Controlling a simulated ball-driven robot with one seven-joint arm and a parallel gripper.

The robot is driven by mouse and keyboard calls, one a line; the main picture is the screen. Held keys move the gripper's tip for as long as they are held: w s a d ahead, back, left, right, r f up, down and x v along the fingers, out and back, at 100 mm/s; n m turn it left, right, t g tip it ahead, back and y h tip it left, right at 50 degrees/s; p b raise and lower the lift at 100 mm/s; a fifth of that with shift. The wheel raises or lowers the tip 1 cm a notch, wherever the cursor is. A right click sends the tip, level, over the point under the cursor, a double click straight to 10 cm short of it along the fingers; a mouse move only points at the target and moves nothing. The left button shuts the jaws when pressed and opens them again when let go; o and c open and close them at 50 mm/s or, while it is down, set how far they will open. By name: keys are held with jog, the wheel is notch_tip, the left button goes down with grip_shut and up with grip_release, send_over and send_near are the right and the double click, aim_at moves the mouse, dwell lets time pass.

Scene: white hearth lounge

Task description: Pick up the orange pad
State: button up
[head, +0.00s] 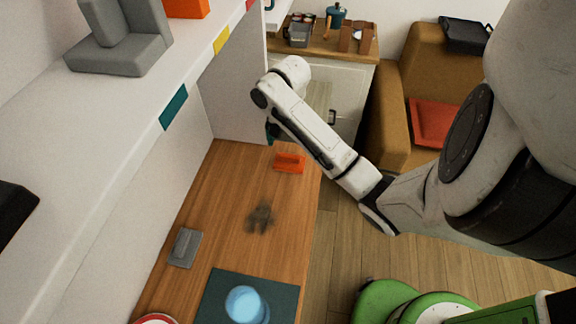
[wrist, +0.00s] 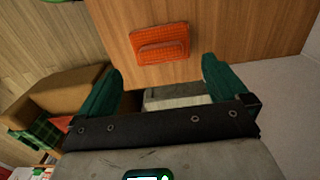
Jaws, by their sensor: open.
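The orange pad (head: 289,162) lies flat on the wooden counter, near its far end and right edge. It has a raised bar across its top. In the wrist view the orange pad (wrist: 160,38) shows beyond my fingertips, roughly centred between them. My gripper (wrist: 163,70) has its two green fingers wide apart with nothing between them. In the head view only a bit of green finger (head: 271,131) shows below the wrist, close to the pad; the arm hides the rest. The gripper appears apart from the pad.
A dark brown object (head: 260,218), a grey block (head: 185,248) and a teal mat (head: 218,300) with a blue round item (head: 245,304) lie nearer on the counter. A white wall and shelf (head: 110,130) run along the left. A brown armchair (head: 408,70) holds an orange-red cushion (head: 435,122).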

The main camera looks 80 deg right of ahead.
aim_at(290, 155)
notch_tip(290, 155, down, 3)
jog(key=shift+r+b, duration=0.2)
jog(key=shift+b, duration=0.5)
jog(key=f, duration=0.3)
jog(key=shift+d+f, duration=0.3)
jog(key=shift+d, duration=0.05)
jog(key=shift+f, duration=0.7)
jog(key=shift+c, duration=0.3)
jog(key=c, duration=0.9)
